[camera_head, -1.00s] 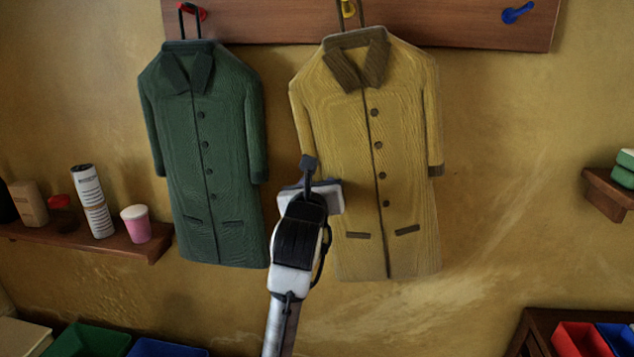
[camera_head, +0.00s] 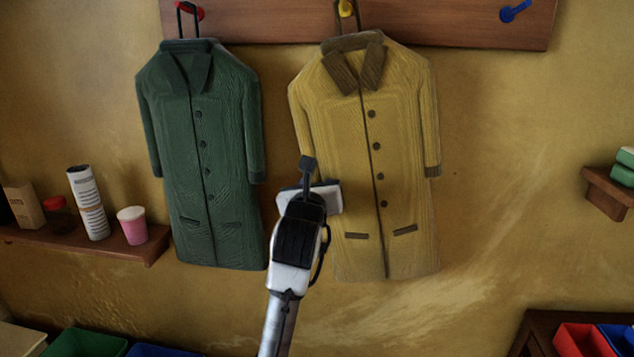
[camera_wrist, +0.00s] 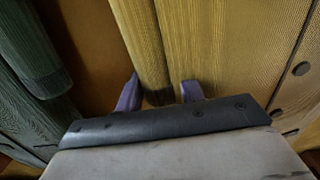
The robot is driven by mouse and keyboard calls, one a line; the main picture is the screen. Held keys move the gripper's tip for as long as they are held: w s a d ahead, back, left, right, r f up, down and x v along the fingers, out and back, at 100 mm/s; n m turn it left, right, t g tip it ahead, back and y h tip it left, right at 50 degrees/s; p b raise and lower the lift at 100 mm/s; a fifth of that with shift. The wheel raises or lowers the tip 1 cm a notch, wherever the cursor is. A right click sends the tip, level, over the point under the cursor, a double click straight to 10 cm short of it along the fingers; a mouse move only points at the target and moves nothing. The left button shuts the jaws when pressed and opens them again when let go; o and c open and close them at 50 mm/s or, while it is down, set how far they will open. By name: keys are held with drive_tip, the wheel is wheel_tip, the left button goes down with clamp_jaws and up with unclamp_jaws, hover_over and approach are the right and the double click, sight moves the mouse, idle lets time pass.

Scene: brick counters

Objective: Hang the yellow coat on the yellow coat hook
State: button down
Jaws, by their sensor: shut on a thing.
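The yellow coat (camera_head: 345,190) hangs upright in front of the wall, its dark loop reaching up to the yellow hook (camera_head: 346,8). The loop overlaps the hook in the head view; I cannot tell whether it sits around the hook or only in front of it. My gripper (camera_head: 307,165) is at the coat's left sleeve. In the wrist view, the two fingers (camera_wrist: 160,93) are on either side of the yellow sleeve's dark cuff (camera_wrist: 159,96), shut on it. The coat's buttoned front also shows at the right of the wrist view (camera_wrist: 245,50).
A green coat (camera_head: 205,150) hangs from the red hook (camera_head: 198,13), close to the left. The blue hook (camera_head: 515,11) on the wooden board (camera_head: 450,20) is empty. A shelf (camera_head: 140,250) with cups and bottles is at left.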

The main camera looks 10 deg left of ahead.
drive_tip(key=c, duration=0.8)
unclamp_jaws()
drive_tip(key=shift+f, duration=0.1)
